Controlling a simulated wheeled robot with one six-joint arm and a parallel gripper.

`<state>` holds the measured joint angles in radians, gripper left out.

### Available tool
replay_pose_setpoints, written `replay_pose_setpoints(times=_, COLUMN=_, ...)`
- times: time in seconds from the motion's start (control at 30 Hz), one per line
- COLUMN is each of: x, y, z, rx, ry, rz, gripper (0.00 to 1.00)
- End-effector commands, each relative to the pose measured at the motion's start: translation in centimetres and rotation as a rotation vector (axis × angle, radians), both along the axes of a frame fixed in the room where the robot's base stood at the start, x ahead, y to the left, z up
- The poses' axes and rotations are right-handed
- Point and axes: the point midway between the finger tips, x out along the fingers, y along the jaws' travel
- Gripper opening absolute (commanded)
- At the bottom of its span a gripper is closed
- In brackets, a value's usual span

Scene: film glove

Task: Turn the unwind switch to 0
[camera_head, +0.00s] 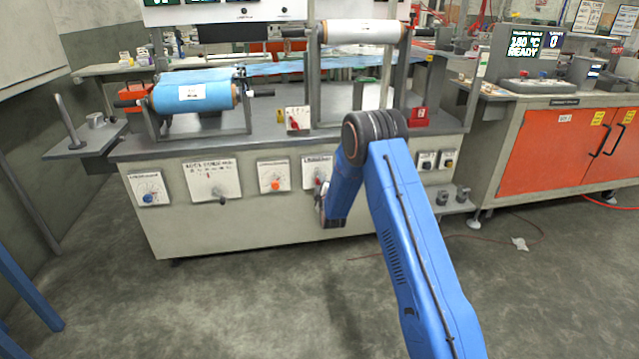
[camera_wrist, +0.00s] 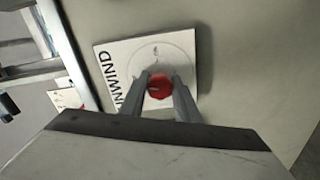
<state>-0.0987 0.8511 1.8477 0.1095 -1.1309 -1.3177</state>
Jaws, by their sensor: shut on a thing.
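The unwind switch is a red round knob (camera_wrist: 160,87) on a white plate (camera_wrist: 117,70) lettered UNWIND, seen turned sideways in the wrist view. My gripper (camera_wrist: 160,96) is shut on the knob, one finger on each side of it. A dark pointer mark shows on the knob, but the setting it points to is too small to read. In the head view, the plate (camera_head: 316,164) is on the front of the grey machine, partly hidden behind my blue arm and gripper (camera_head: 320,192).
More control plates sit to the left on the machine front, with a blue knob (camera_head: 148,198) and an orange knob (camera_head: 275,186). A blue film roll (camera_head: 205,92) lies on top. An orange cabinet (camera_head: 550,150) stands right. The floor in front is clear.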

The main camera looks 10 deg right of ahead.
Motion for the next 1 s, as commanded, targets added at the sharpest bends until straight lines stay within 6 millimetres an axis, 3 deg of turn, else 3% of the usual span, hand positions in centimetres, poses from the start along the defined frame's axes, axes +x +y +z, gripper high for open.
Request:
replay_pose_setpoints(times=0.43, x=-0.06, y=0.11, z=-0.12, rx=-0.262, ry=0.002, rz=0.001, gripper=0.07)
replay_pose_setpoints(times=1.0, x=-0.08, y=0.14, z=-0.18, rx=-0.317, ry=0.002, rz=0.003, gripper=0.07)
